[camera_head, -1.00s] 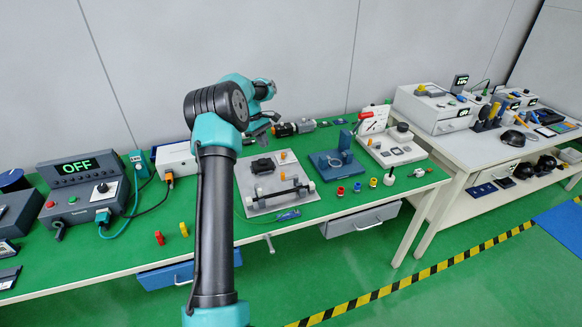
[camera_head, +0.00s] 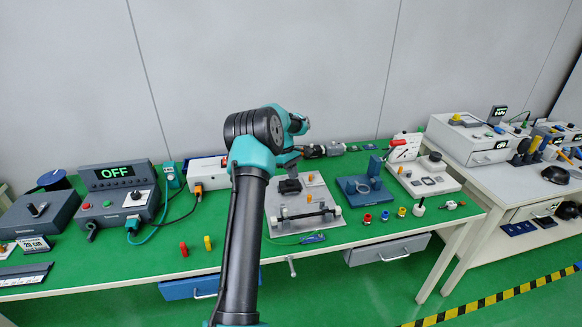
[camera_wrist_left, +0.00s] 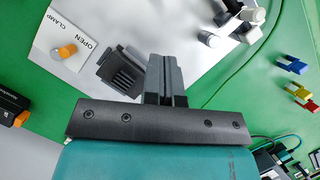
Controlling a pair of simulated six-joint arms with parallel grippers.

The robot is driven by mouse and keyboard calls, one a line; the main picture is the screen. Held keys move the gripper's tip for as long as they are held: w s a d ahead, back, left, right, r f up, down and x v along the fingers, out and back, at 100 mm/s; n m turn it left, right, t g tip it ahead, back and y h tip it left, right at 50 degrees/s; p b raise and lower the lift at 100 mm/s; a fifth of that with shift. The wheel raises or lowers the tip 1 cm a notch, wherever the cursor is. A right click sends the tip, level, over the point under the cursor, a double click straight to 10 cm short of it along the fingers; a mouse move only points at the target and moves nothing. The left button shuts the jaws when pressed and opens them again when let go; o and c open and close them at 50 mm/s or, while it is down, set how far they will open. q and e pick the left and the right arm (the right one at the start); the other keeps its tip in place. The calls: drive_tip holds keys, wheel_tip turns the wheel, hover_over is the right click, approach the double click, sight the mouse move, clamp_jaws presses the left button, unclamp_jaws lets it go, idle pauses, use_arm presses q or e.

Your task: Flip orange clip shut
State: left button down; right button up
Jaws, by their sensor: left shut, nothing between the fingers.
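The small orange clip (camera_head: 310,177) stands at the back of a light grey board (camera_head: 275,222). In the left wrist view the orange clip (camera_wrist_left: 65,50) sits on a white panel lettered "OPEN CLAMP", at upper left. My left gripper (camera_head: 291,168) hangs over the back left of the board, left of the clip and apart from it. In the left wrist view my left gripper's fingers (camera_wrist_left: 166,70) are together and empty. A black ribbed block (camera_wrist_left: 122,70) lies just left of them. My right gripper does not show.
A white-ended bar (camera_head: 308,215) crosses the board's front. A blue fixture (camera_head: 364,188) stands to the right, with small coloured parts before it. A control box reading OFF (camera_head: 115,190) stands at left.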

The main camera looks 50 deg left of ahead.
use_arm(q)
drive_tip(key=x, duration=0.4)
drive_tip(key=shift+d+f, duration=0.15)
drive_tip(key=shift+f, duration=0.15)
drive_tip(key=d, duration=0.3)
drive_tip(key=shift+w+d, duration=0.1)
drive_tip(key=shift+w, duration=0.15)
drive_tip(key=shift+d, duration=0.4)
